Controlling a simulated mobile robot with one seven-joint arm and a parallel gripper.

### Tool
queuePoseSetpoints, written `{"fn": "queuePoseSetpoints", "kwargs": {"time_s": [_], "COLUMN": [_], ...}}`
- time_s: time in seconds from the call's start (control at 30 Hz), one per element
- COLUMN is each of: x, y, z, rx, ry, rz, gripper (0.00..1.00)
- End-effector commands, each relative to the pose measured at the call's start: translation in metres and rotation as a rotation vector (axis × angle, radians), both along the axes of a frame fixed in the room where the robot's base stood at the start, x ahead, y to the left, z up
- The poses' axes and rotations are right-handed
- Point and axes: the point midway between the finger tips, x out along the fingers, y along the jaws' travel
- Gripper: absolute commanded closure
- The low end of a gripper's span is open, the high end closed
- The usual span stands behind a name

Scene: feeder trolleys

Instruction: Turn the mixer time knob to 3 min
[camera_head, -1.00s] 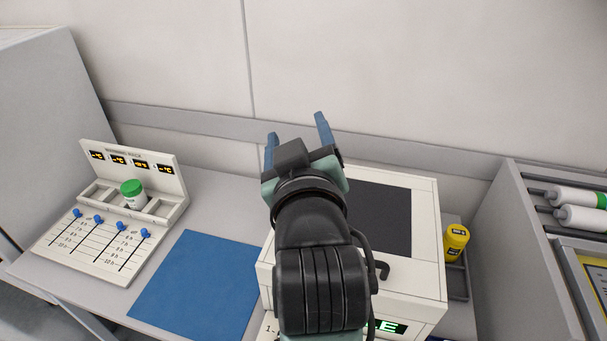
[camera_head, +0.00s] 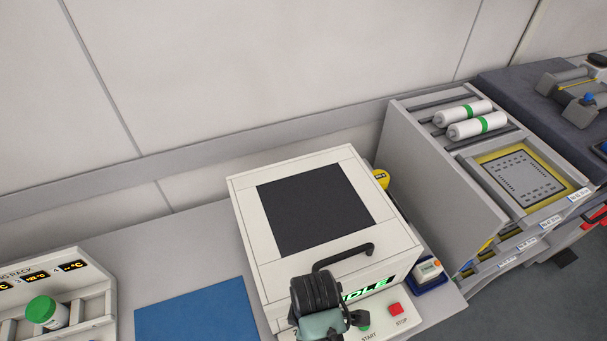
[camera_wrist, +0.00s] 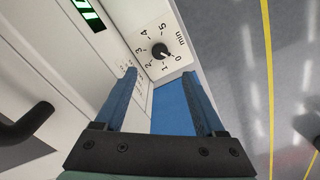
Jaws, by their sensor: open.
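The mixer (camera_head: 244,208) is a white box with a dark panel on its lid, a curved black handle and a green display reading IDLE (camera_head: 367,290). In the wrist view the small black time knob (camera_wrist: 159,50) sits on a dial marked 0 to 5 and "min". Its exact pointer direction is too small to read surely. My gripper (camera_wrist: 159,75) is open and empty, its blue fingers pointing toward the front panel just short of the knob, apart from it. In the head view my arm hides the knob and the fingers.
The black lid handle (camera_head: 343,257) juts out close above my wrist. Red STOP (camera_head: 396,309) and green START buttons lie to the right on the front panel. A blue mat (camera_head: 200,312) lies left of the mixer, and a rack with a green-capped jar (camera_head: 42,311) stands farther left.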

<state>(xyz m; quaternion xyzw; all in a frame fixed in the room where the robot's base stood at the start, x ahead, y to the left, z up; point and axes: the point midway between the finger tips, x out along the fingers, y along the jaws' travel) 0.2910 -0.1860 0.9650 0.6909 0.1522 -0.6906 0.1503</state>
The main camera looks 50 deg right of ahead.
Motion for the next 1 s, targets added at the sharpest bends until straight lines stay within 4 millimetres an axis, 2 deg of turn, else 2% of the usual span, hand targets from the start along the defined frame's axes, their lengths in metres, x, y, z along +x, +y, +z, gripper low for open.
{"fn": "queuePoseSetpoints", "kwargs": {"time_s": [0.3, 0.5, 0.7, 1.0], "x": [0.0, 0.001, 0.001, 0.001], "y": [0.0, 0.0, 0.0, 0.0], "z": [-0.061, -0.092, -0.108, -0.112], "rx": [0.0, -0.001, -0.001, -0.003], "ry": [0.0, 0.0, -0.002, -0.003], "rz": [-0.001, -0.001, 0.0, 0.0], "gripper": [0.28, 0.28, 0.28, 0.28]}}
